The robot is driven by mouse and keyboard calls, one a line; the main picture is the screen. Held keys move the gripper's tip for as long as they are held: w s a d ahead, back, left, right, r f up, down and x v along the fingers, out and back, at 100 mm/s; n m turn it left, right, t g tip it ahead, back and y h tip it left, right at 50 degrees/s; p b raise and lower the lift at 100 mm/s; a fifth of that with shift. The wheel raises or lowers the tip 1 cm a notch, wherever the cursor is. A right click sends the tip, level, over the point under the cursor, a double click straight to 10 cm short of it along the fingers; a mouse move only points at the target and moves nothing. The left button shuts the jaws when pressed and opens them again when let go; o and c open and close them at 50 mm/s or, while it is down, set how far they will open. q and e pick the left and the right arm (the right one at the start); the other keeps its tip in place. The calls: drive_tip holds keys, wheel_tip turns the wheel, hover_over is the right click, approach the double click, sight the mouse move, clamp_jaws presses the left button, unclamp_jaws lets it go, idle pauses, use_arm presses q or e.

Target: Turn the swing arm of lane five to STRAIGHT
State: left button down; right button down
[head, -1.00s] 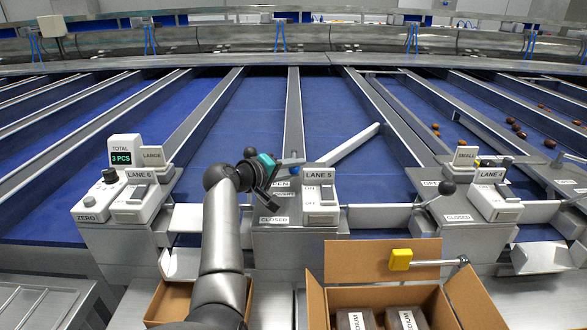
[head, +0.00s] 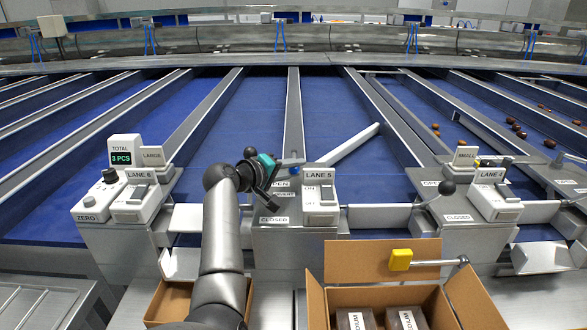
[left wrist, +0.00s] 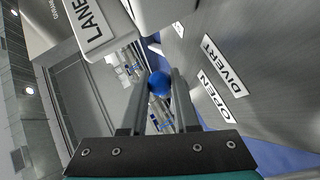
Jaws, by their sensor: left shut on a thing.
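The lane five swing arm (head: 345,147) is a pale bar lying slantwise across the blue belt, its far end up to the right near the lane's right wall. Its blue ball knob (head: 294,170) shows just left of the LANE 5 switch box (head: 320,197). My left gripper (head: 287,166) reaches it from the left. In the left wrist view the two fingers are closed on the blue knob (left wrist: 159,83), near the DIVERT label (left wrist: 222,67) and the OPEN label (left wrist: 214,97). The STRAIGHT label cannot be read. My right gripper is out of view.
The LANE 6 box (head: 138,197) stands left and the LANE 4 box (head: 493,197) right. A black-knobbed lever (head: 447,188) stands beside the LANE 4 box. An open carton (head: 375,252) with packs is in front. Dates lie on belts at right.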

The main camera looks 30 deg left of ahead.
use_arm(q)
drive_tip(key=shift+w+d+r+n+y+p, duration=0.1)
drive_tip(key=shift+d+n+y+p, duration=0.25)
drive_tip(key=shift+p, duration=0.55)
drive_tip(key=shift+w+n+y+p, duration=0.1)
drive_tip(key=shift+n+y+p, duration=0.25)
drive_tip(key=shift+y+p, duration=0.15)
drive_tip(key=c, duration=0.9)
unclamp_jaws()
drive_tip(key=shift+c, duration=0.2)
drive_tip(key=v, duration=0.5)
drive_tip(key=p+v, duration=0.1)
drive_tip(key=v, duration=0.9)
drive_tip(key=shift+s+f+p, duration=0.2)
drive_tip(key=shift+f+p, duration=0.1)
drive_tip(key=shift+p, duration=0.1)
